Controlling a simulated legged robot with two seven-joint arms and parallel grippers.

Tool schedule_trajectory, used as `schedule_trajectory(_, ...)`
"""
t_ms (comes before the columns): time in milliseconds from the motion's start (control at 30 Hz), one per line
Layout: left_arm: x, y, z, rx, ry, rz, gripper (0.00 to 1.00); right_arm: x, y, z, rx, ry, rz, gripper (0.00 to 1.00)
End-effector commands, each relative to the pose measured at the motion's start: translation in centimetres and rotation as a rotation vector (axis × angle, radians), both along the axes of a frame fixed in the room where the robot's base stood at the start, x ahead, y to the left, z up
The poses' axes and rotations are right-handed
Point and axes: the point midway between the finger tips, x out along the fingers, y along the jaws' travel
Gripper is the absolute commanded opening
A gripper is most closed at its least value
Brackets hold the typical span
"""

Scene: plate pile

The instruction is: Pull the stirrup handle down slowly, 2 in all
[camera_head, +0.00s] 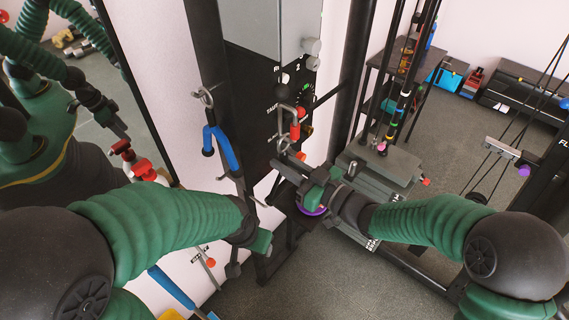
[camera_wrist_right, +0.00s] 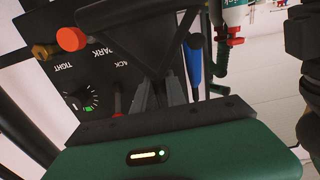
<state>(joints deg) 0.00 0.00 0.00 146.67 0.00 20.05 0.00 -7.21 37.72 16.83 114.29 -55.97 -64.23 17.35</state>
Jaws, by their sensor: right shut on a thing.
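My right gripper (camera_head: 292,172) reaches in from the right in the head view, close to the dark upright of the cable machine. In the right wrist view its grey fingers (camera_wrist_right: 163,94) are shut on a dark, triangular piece, which looks like the stirrup handle (camera_wrist_right: 158,30).
A black panel with a dial (camera_wrist_right: 78,100) and an orange knob (camera_wrist_right: 72,38) is beside the right gripper. A grey weight block (camera_head: 385,165) stands behind it. Open floor (camera_head: 440,170) lies to the right.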

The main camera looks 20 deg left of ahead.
Motion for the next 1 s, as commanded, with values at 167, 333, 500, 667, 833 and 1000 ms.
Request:
schedule_trajectory(167, 0.0, 0.0, -0.1, 0.0, 0.0, 0.0, 0.56, -0.1, 0.0, -0.5, -0.006, 0.005, 0.0, 0.0)
schedule_trajectory(333, 0.0, 0.0, 0.5, 0.0, 0.0, 0.0, 0.56, -0.1, 0.0, 0.3, -0.006, 0.004, 0.0, 0.0)
schedule_trajectory(500, 0.0, 0.0, 1.7, 0.0, 0.0, 0.0, 0.56, -0.1, 0.0, 1.9, -0.005, 0.004, 0.0, 0.0)
schedule_trajectory(667, 0.0, 0.0, 1.7, 0.0, 0.0, 0.0, 0.56, -0.1, 0.0, 2.0, -0.006, 0.005, 0.0, 0.0)
schedule_trajectory(833, 0.0, 0.0, 1.7, 0.0, 0.0, 0.0, 0.56, -0.1, 0.0, 1.9, -0.006, 0.005, 0.001, 0.0)
schedule_trajectory(1000, 0.0, 0.0, 2.6, 0.0, 0.0, 0.0, 0.56, -0.1, 0.0, 2.9, -0.005, 0.004, 0.0, 0.0)
